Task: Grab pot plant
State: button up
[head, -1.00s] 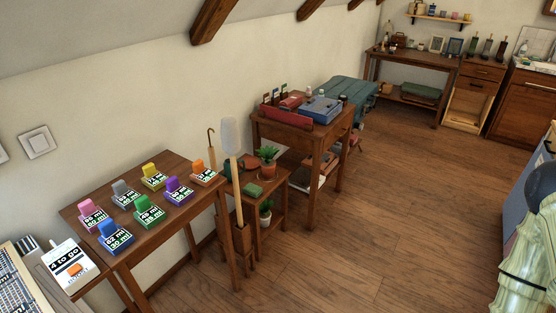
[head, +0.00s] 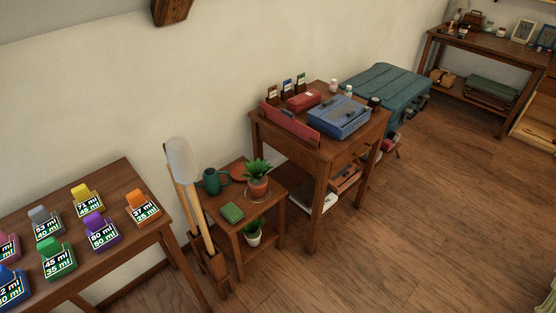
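A potted plant (head: 257,180) with green leaves in a terracotta pot stands upright on top of the small wooden side table (head: 216,229), in the head view. A second plant (head: 252,232) in a white pot sits on that table's lower shelf, partly under the top. A green mug (head: 212,181) and a green book or box (head: 231,212) share the top with the terracotta pot. My gripper is not in view.
A taller wooden table (head: 315,197) with a blue box (head: 339,117) stands just right of the side table. Long-handled tools (head: 188,183) lean upright at its left. A table with several coloured markers (head: 104,231) is at left. The floor (head: 390,240) at right is clear.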

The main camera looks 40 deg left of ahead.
aim_at(257, 182)
jog(key=i, duration=0.5)
jog(key=u, duration=2.1)
jog(key=i, duration=0.45)
